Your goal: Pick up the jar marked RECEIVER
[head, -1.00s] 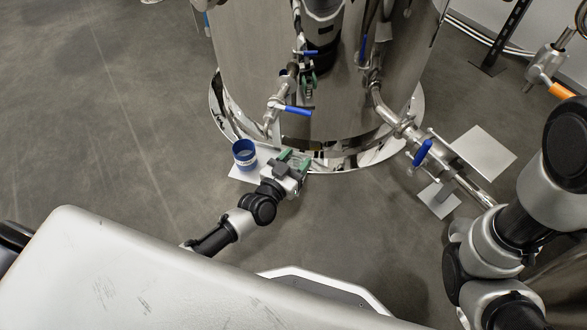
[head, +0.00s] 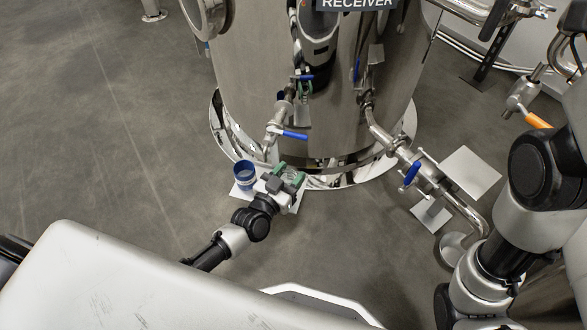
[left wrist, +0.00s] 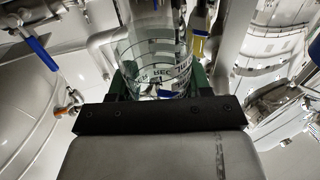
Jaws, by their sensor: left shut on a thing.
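My left gripper (head: 287,179) is shut on a clear jar (head: 291,175) in front of the steel tank, low down near its base. In the left wrist view the glass jar (left wrist: 152,62) stands between the green fingers, with dark printed lines and lettering partly readable as "REC". Its lower part is hidden behind the black gripper body. My right arm shows at the right edge of the head view, but its gripper is not in view.
The steel tank (head: 330,100) bears a RECEIVER sign (head: 357,3). Blue-handled valves (head: 412,173) and pipes stick out from it. The floor at left is clear.

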